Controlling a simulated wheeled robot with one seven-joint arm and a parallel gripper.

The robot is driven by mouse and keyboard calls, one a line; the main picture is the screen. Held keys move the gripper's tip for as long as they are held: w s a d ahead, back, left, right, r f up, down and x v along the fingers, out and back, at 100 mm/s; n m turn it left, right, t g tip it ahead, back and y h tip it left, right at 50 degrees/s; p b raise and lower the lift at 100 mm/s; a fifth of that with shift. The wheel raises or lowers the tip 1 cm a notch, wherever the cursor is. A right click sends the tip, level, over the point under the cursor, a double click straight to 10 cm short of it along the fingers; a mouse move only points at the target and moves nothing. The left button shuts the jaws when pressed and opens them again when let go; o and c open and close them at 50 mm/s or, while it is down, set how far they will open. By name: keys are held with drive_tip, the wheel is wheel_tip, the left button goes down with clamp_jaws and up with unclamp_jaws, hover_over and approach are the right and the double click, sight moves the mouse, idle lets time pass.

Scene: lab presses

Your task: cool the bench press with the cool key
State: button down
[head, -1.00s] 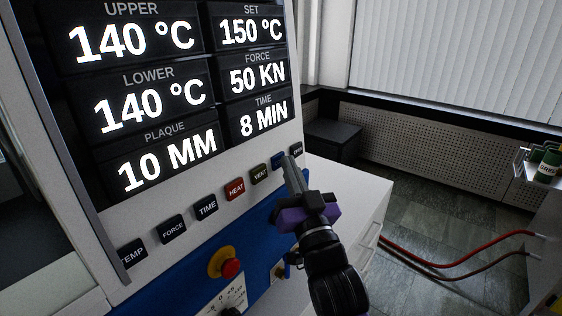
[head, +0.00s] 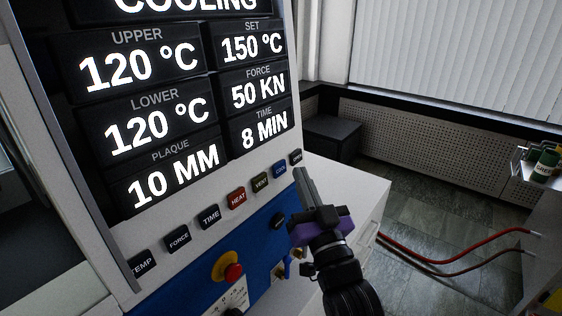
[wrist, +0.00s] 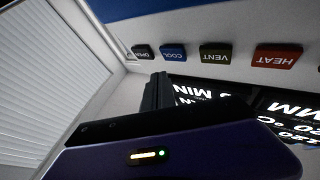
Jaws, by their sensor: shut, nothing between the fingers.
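The bench press panel (head: 140,228) stands at the left in the head view. Its display (head: 158,114) reads COOLING at the top, with upper and lower both at 120 °C and set at 150 °C. The blue cool key (head: 280,169) sits in the key row between the green vent key and the dark open key. It also shows in the wrist view (wrist: 172,52), fully uncovered. My gripper (head: 301,172) is shut and empty, its fingertips just to the right of the cool key and apparently clear of it.
The heat key (head: 237,197), vent key (head: 261,182) and open key (head: 296,157) are close beside. A red emergency button (head: 232,272) is lower on the blue panel. Red hoses (head: 450,262) run along the floor at the right.

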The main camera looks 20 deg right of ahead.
drive_tip(key=s, duration=0.1)
drive_tip(key=d, duration=0.1)
drive_tip(key=s+d, duration=0.1)
drive_tip(key=shift+s+r+b, duration=0.25)
drive_tip(key=shift+s+b, duration=0.1)
idle(0.4)
drive_tip(key=s+f+g, duration=0.2)
drive_tip(key=s+f, duration=0.4)
drive_tip(key=s, duration=0.8)
drive_tip(key=s+f+n+g, duration=0.1)
drive_tip(key=s+f+g, duration=0.2)
drive_tip(key=s, duration=1)
drive_tip(key=s+f+g, duration=0.2)
drive_tip(key=s+f, duration=0.8)
drive_tip(key=s, duration=0.4)
drive_tip(key=shift+s+a+g, duration=0.3)
drive_tip(key=shift+a, duration=0.05)
